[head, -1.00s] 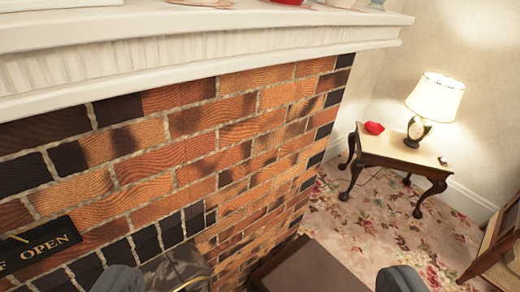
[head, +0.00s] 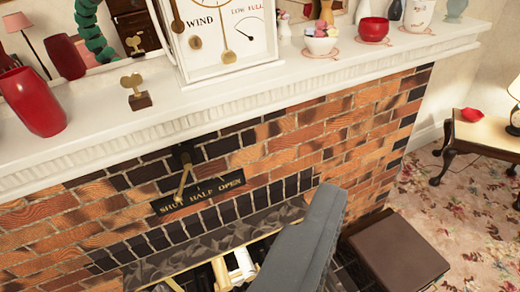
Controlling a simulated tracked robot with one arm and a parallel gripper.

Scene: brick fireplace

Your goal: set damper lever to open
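The damper lever (head: 184,180) is a thin brass-coloured rod below the mantel in the head view. It hangs from a dark bracket on the bricks and slants slightly left, its lower end over the word SHUT. Behind it is a black plate (head: 228,183) lettered SHUT, HALF, OPEN from left to right; OPEN is at the right end. My gripper (head: 318,215) shows as a grey finger shape at the lower middle, right of and below the plate, apart from the lever. A second finger cannot be made out, so its opening is unclear.
The white mantel shelf (head: 250,97) juts out above the lever. It carries a clock (head: 225,40), a red vase (head: 32,102), a brass ornament (head: 135,92), bowls and vases. Below is the fireplace opening. A brown box-shaped stool (head: 397,250) and a side table (head: 487,137) are right.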

